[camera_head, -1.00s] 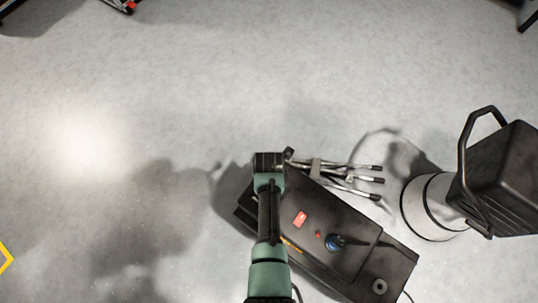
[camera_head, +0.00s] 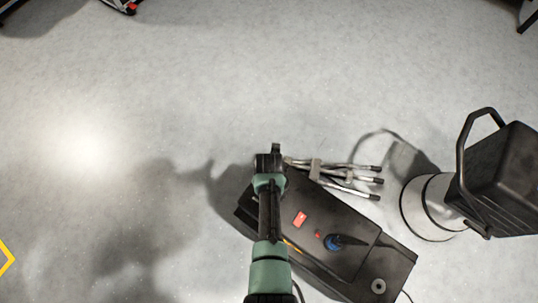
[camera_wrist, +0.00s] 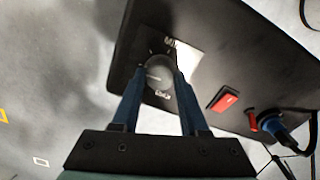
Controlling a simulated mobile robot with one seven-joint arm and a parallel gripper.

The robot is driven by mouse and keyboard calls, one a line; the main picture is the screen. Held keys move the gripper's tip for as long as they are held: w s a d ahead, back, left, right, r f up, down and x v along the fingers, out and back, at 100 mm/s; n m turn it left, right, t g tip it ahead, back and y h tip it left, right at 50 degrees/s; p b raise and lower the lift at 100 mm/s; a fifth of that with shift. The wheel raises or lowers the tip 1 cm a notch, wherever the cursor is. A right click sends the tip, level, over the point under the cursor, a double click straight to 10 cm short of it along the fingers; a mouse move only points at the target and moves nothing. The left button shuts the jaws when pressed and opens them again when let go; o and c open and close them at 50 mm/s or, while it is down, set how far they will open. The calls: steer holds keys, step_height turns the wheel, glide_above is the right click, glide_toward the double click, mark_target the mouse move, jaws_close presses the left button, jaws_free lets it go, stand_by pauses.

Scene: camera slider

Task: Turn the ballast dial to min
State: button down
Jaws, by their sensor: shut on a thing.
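The black ballast box (camera_head: 345,225) lies at an angle on the floor below my arm in the head view. In the wrist view the box (camera_wrist: 225,50) shows its end face with a round grey dial (camera_wrist: 158,72). A light pointer mark on the dial points left. A white label with partly hidden letters, starting "MI", is just above the dial, and another small marking is below it. My gripper (camera_wrist: 160,82) has its two blue fingers on either side of the dial, closed on it. In the head view my gripper (camera_head: 270,158) hides the dial.
A red switch (camera_wrist: 224,101) and a blue plug with its cable (camera_wrist: 275,124) are on the box. A folded metal stand (camera_head: 340,175) lies beside it, and a large black lamp head (camera_head: 505,180) stands at right. The floor at left is clear.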

steer(key=c, duration=0.6)
jaws_free()
steer(key=shift+n, duration=0.3)
steer(key=shift+r, duration=0.1)
step_height(320, 180, up, 7)
steer(key=p, duration=0.7)
